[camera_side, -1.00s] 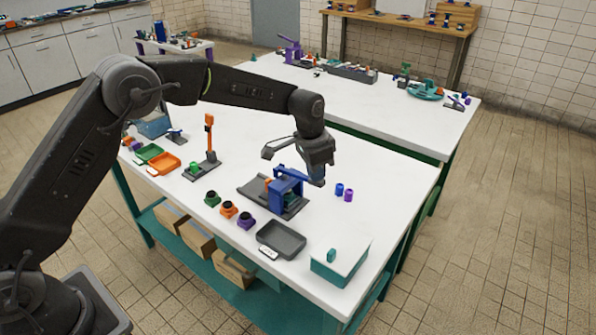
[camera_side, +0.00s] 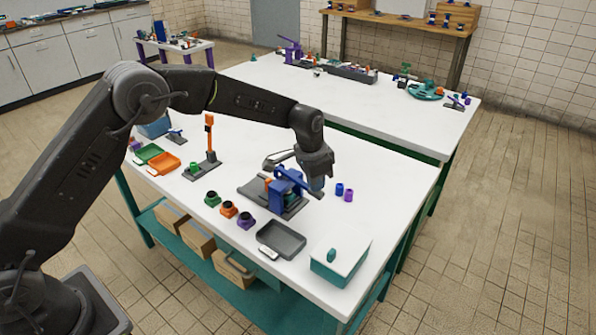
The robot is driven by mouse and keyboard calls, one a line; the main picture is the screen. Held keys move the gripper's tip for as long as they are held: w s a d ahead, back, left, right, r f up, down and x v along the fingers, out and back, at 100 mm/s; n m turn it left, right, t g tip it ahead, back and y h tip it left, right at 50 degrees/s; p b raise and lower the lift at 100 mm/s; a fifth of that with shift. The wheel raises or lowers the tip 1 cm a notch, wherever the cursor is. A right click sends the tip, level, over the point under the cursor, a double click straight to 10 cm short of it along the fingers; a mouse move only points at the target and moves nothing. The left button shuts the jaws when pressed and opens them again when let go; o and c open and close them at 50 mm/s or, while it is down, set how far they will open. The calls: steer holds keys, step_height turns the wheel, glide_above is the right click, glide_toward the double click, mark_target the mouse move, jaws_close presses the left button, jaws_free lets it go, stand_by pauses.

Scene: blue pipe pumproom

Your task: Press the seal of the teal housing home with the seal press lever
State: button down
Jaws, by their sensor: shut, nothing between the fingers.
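The blue seal press (camera_side: 285,194) stands on a dark grey base plate near the middle of the front table. Its blue lever (camera_side: 299,183) slopes down to the right, its end out past the press frame. My gripper (camera_side: 316,187) is shut and empty, with its fingertips down at the lever's outer part. Whether they touch the lever cannot be told. Teal shows only as a small patch inside the press; the housing is mostly hidden by the frame, and its seal cannot be made out.
Green, orange and purple housings (camera_side: 228,209) stand left of a grey tray (camera_side: 281,239). A teal-and-white box (camera_side: 340,262) sits at the front right corner. Blue and purple cylinders (camera_side: 344,191) stand right of the press. An orange-posted stand (camera_side: 209,146) rises to the left.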

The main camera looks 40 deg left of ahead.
steer(key=shift+s+f, duration=0.1)
steer(key=shift+f, duration=1.05)
steer(key=shift+r, duration=2.95)
step_height(320, 180, up, 7)
steer(key=shift+f, duration=0.2)
